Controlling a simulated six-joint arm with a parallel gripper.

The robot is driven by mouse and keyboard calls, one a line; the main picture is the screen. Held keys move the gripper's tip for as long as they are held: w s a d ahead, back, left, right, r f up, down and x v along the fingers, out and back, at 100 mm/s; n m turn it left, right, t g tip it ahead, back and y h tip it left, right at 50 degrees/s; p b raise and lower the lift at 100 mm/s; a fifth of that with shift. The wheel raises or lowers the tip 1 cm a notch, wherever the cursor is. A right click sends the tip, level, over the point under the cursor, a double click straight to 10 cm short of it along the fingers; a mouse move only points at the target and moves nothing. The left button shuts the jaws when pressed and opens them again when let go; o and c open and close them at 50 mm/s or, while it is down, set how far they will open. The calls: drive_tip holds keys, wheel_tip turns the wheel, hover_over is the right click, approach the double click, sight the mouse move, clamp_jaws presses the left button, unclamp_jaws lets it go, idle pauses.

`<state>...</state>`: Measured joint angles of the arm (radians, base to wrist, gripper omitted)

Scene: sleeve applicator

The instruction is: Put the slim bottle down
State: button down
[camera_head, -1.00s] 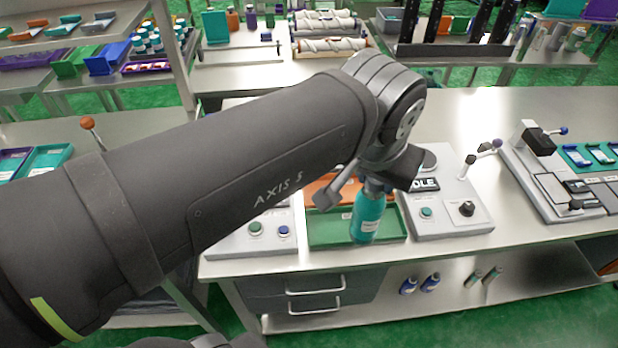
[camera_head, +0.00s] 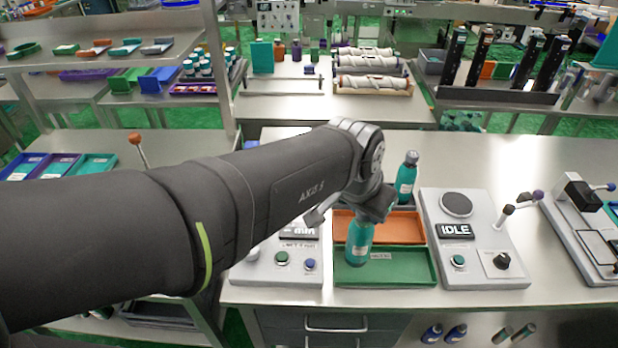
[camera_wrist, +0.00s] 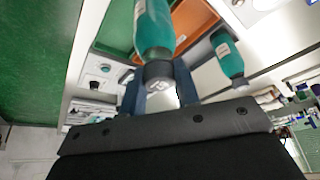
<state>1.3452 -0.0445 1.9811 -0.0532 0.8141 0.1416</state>
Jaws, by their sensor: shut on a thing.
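My gripper (camera_head: 368,212) is shut on a teal bottle (camera_head: 358,244) with a white label, held by its dark cap end and slightly tilted. In the head view its lower end is over the left part of the green tray (camera_head: 412,270); I cannot tell whether it touches the tray. In the wrist view the held bottle (camera_wrist: 153,28) stretches away from between the two fingers. A second teal bottle (camera_head: 406,180) stands upright behind the orange tray (camera_head: 405,226), apart from my gripper. It also shows in the wrist view (camera_wrist: 229,55).
A grey console reading IDLE (camera_head: 472,240), with a round pad and knob, stands right of the trays. A button panel (camera_head: 275,262) stands left of them, partly hidden by my arm. A lever device (camera_head: 585,235) is farther right. The bench behind the second bottle is clear.

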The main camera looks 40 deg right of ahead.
drive_tip(key=shift+w+f, duration=0.15)
drive_tip(key=shift+f, duration=1.95)
drive_tip(key=shift+f, duration=0.15)
drive_tip(key=c, duration=1.1)
unclamp_jaws()
drive_tip(key=v, duration=1.2)
drive_tip(key=shift+d, duration=0.1)
